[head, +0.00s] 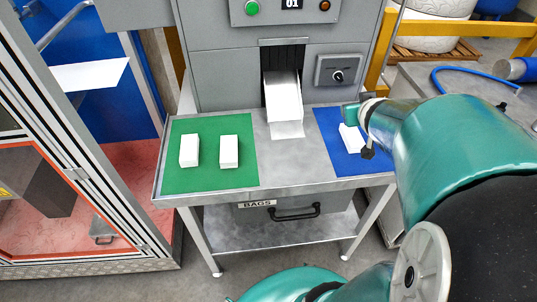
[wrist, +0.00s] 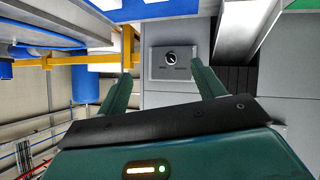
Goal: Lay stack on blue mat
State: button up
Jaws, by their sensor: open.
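A white block-like stack (head: 349,138) lies on the blue mat (head: 330,125) at the right of the metal table, partly hidden by my arm. Two more white stacks (head: 190,150) (head: 229,152) lie side by side on the green mat (head: 210,181) at the left. My gripper (head: 353,113) is above the blue mat, largely hidden by my wrist in the head view. In the wrist view my gripper (wrist: 162,69) has its fingers wide apart with nothing between them. Part of the blue mat (wrist: 155,10) shows at that view's top edge.
A white piece (head: 284,98) sticks out of the grey machine's dark slot at the table's back. A panel with a black knob (head: 337,76) is right of the slot. A framed enclosure (head: 88,135) stands left and a yellow rail (head: 470,29) right. The table's front middle is clear.

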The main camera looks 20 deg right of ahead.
jog(key=s+a+r+n+g+y, duration=0.1)
jog(key=s+a+g+y, duration=0.1)
jog(key=a, duration=1.3)
jog(key=s+a+r+n+g+y, duration=0.1)
jog(key=s+a+y, duration=0.3)
jog(key=a, duration=1.1)
jog(key=s+n+g, duration=0.1)
jog(key=s, duration=0.2)
jog(key=shift+r+n, duration=0.3)
jog(key=shift+r, duration=0.1)
